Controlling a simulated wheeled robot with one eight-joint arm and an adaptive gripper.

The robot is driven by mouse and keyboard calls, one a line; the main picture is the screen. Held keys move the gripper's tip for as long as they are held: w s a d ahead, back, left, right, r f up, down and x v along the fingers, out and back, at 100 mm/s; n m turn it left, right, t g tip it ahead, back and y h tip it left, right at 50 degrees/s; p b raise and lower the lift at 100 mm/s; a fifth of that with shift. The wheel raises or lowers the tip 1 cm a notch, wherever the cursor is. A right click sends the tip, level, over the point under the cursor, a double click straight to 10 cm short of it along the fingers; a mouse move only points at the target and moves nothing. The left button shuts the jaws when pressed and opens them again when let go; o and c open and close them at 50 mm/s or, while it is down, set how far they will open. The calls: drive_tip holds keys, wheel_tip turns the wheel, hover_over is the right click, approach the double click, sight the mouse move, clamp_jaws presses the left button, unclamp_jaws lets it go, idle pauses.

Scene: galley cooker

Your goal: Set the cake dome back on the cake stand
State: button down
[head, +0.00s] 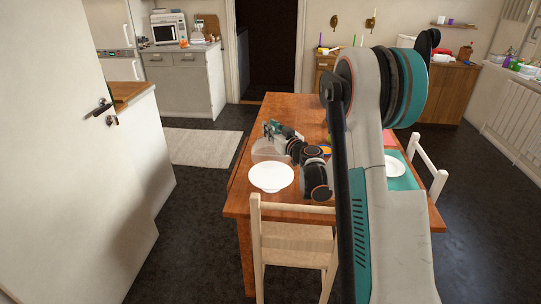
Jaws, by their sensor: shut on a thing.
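The cake stand (271,177) is white and round and stands near the front left part of the wooden table. The cake dome (263,150) is clear and pale and shows just behind the stand, with its lower part reaching toward the stand's far rim. My gripper (271,133) is at the top of the dome and shut on it. Whether the dome's bottom is above the table or touching it cannot be told. The fingertips are small and partly merged with the dome.
The wooden table (245,197) has a white plate (393,166) on a teal mat (404,183) at the right. A pale chair (295,245) stands at the front, another (428,170) at the right. My arm hides the table's middle. An open white door (70,150) stands at the left.

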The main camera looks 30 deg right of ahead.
wheel_tip(320, 180, down, 8)
drive_tip(key=b, duration=0.2)
drive_tip(key=shift+f+b, duration=0.25)
drive_tip(key=shift+b, duration=0.1)
drive_tip(key=c, duration=1.5)
unclamp_jaws()
drive_tip(key=shift+f, duration=0.1)
